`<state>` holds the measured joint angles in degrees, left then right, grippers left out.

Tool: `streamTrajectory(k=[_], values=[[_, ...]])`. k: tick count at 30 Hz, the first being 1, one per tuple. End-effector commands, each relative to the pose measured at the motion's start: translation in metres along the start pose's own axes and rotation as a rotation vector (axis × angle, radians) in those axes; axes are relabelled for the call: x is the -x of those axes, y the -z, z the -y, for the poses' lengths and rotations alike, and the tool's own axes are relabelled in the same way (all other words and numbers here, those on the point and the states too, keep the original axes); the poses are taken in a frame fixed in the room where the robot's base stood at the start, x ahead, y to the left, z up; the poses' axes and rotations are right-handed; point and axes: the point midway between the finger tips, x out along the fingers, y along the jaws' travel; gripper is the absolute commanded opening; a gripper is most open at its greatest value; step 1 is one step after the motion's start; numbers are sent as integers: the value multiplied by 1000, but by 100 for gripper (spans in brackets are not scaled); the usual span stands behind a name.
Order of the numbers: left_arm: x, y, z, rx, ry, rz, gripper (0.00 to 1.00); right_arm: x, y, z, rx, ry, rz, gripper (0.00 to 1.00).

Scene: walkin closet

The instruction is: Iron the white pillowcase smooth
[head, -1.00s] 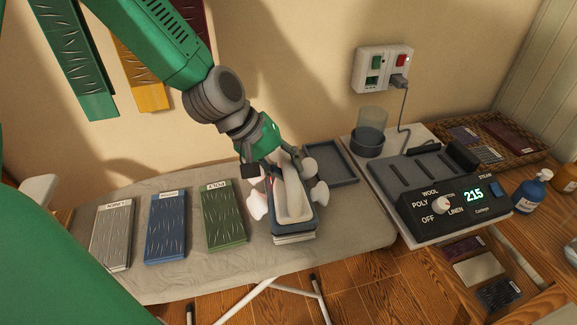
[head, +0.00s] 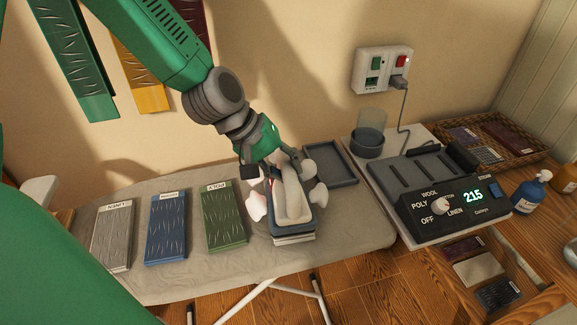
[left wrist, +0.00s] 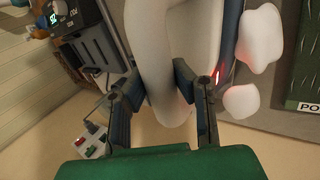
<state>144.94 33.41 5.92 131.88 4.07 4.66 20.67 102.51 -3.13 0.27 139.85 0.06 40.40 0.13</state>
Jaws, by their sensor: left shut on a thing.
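My left gripper (head: 272,168) is shut on the pale handle of a blue-and-white iron (head: 293,205), at its far end. In the left wrist view the handle (left wrist: 160,60) runs between the two fingers (left wrist: 166,98). The iron sits flat over a white folded cloth (head: 295,240), seemingly the pillowcase. Only its near edge shows, so its creases are hidden. White puffs like steam (head: 257,205) show on both sides of the iron. My right gripper is not in view.
Grey, blue and green labelled cloths (head: 224,217) lie left of the iron on the ironing board (head: 190,275). An empty dark tray (head: 331,163) lies behind right. A control station (head: 452,203) reading 215 stands right, its cord running to the wall socket.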

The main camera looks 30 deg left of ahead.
Motion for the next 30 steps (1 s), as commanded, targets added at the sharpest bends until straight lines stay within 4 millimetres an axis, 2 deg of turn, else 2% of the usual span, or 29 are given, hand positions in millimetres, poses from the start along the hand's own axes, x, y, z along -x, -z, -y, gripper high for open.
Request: streamTrajectory(k=[18, 30], values=[[46, 0, -34, -5, -7, -6, 0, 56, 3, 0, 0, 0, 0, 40], [48, 1, -35, -5, -8, -7, 0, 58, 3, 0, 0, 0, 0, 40]])
